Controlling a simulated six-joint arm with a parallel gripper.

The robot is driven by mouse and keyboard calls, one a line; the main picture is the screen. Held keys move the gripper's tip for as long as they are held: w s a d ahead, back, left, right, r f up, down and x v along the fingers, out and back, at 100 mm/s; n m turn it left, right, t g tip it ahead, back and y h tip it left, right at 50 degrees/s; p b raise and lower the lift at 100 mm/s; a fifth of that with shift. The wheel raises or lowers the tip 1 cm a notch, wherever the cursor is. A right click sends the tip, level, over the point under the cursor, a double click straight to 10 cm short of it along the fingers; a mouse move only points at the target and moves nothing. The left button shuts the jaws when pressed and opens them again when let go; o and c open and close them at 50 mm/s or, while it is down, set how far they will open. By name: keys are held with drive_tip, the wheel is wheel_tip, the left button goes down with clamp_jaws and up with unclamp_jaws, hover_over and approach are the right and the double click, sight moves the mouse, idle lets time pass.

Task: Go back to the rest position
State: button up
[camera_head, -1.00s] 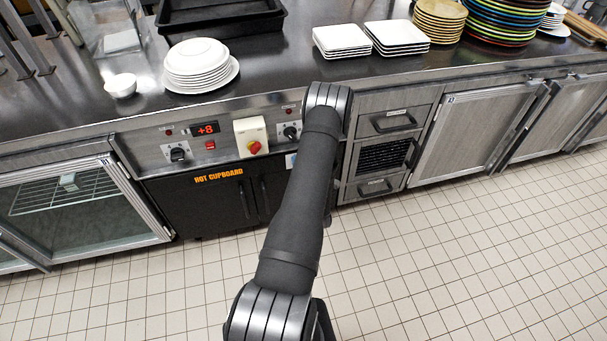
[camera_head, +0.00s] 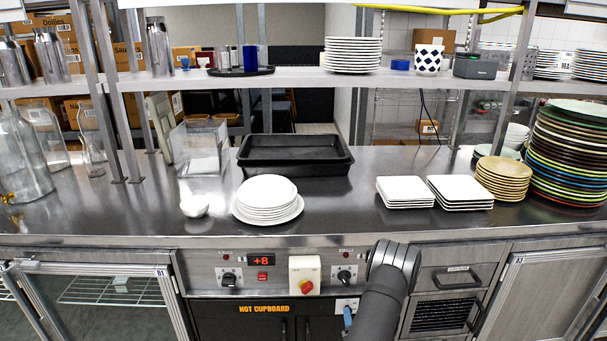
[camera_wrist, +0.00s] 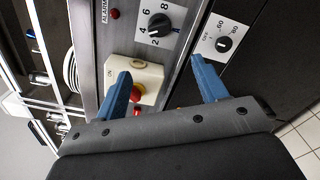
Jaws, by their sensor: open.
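My gripper (camera_wrist: 160,88) shows in the wrist view with its two blue fingers spread apart and nothing between them. It faces the control panel of the hot cupboard, with the red and yellow switch (camera_wrist: 138,93) on its cream box behind the left finger. A black dial (camera_wrist: 159,26) lies beyond the fingers. In the head view, my arm comes up from the lower edge in front of the panel, and a blue bit of my gripper (camera_head: 347,318) shows beside it. The rest of the gripper is hidden there.
The steel counter (camera_head: 330,215) holds a stack of round white plates (camera_head: 268,198), a white bowl (camera_head: 194,206), a black tray (camera_head: 293,155), square white plates (camera_head: 405,191) and coloured plates (camera_head: 572,150). A loaded shelf (camera_head: 300,78) runs above. The counter front is clear.

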sight(345, 284)
drive_tip(key=w, duration=1.6)
drive_tip(key=shift+w, duration=0.25)
drive_tip(key=shift+s, duration=0.1)
